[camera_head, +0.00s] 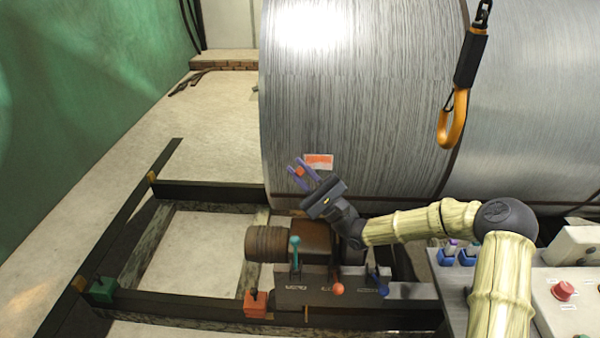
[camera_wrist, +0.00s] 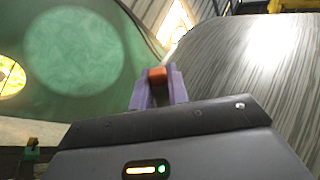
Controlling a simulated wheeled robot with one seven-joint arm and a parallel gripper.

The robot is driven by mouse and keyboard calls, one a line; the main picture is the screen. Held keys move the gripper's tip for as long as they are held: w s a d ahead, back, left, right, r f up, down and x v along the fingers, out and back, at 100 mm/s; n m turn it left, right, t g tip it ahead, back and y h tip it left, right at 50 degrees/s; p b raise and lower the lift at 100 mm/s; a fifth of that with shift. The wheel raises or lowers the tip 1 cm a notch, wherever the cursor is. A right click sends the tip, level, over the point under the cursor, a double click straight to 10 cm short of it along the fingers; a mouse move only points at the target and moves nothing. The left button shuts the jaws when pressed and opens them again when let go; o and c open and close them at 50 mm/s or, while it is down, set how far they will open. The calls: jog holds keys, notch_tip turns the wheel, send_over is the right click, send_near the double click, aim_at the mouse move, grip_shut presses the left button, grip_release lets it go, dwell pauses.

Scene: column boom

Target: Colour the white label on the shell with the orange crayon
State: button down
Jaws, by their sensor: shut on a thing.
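The shell (camera_head: 360,100) is a large grey metal cylinder filling the upper middle of the head view; it also shows at the right of the wrist view (camera_wrist: 235,75). The label (camera_head: 319,161) sits low on the shell near its left end. It is largely orange, with white showing along its lower edge. My gripper (camera_head: 302,171) has purple fingers and is shut on the orange crayon (camera_wrist: 157,74), just left of and below the label. The crayon is mostly hidden between the fingers. I cannot tell whether its tip touches the shell. The label does not show in the wrist view.
An orange hook (camera_head: 453,120) hangs before the shell at the upper right. Below my gripper stand a brown motor (camera_head: 268,243) and a lever block with teal (camera_head: 295,250) and orange-red (camera_head: 337,288) levers. A control panel (camera_head: 570,300) is at lower right.

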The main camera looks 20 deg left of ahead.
jog(key=shift+w+a, duration=0.15)
jog(key=shift+w, duration=0.55)
dwell(0.5)
jog(key=shift+w+d, duration=0.25)
jog(key=shift+d, duration=0.85)
jog(key=shift+w+d, duration=0.25)
jog(key=shift+d, duration=0.8)
jog(key=shift+s, duration=0.1)
jog(key=shift+w+d, duration=0.2)
jog(key=shift+d, duration=0.5)
jog(key=shift+w+d, duration=0.25)
jog(key=shift+d, duration=0.45)
jog(key=shift+w+d, duration=0.2)
jog(key=shift+d, duration=0.5)
jog(key=shift+s, duration=0.15)
jog(key=shift+s+a, duration=0.2)
jog(key=shift+a, duration=0.9)
jog(key=shift+s+a, duration=0.2)
jog(key=shift+a, duration=0.85)
